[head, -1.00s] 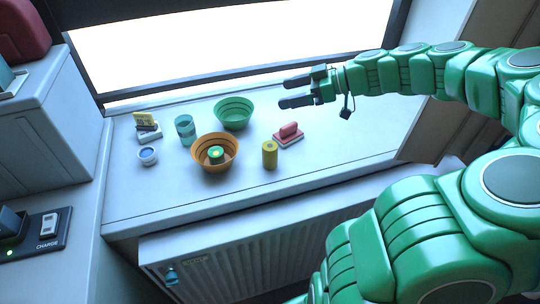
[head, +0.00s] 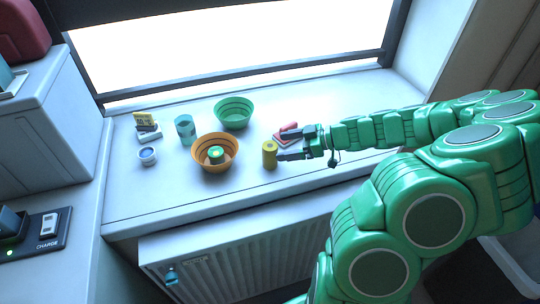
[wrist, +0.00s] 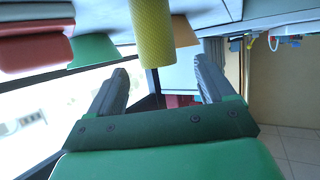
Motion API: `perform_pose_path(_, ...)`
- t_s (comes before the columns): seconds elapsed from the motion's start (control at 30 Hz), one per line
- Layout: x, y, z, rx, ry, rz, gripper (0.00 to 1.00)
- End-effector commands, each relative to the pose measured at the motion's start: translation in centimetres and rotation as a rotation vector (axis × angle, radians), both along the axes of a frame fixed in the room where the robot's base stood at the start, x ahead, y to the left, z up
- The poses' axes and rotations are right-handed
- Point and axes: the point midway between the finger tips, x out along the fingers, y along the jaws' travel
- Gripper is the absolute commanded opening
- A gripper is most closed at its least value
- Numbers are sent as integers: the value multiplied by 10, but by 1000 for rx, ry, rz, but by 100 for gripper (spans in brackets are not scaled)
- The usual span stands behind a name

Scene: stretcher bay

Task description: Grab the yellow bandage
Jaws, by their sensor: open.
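The yellow bandage (head: 269,154), an upright yellow roll, stands on the white sill right of the orange bowl. It also shows in the wrist view (wrist: 152,30), ahead of the fingers and between them across the picture. My gripper (head: 290,145) is open and empty just right of the bandage, its fingers pointing left toward it. In the wrist view the two dark fingers (wrist: 160,84) are spread apart with nothing between their tips. I cannot tell whether a fingertip touches the bandage.
A teal cup (head: 185,129), a small white cup (head: 147,156) and a yellow-topped item (head: 145,121) stand left. The sill's front strip is clear.

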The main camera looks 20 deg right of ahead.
Motion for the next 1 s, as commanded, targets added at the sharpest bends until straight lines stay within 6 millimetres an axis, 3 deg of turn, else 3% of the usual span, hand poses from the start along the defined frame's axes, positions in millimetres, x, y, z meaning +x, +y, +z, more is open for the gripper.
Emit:
perform_pose_path(0.47, 15, 26, -17, -2, 0, 0, 82)
perform_pose_path(0.8, 33, 57, -36, -3, 0, -1, 82)
perform_pose_path(1.0, 35, 61, -37, -4, 0, -2, 82)
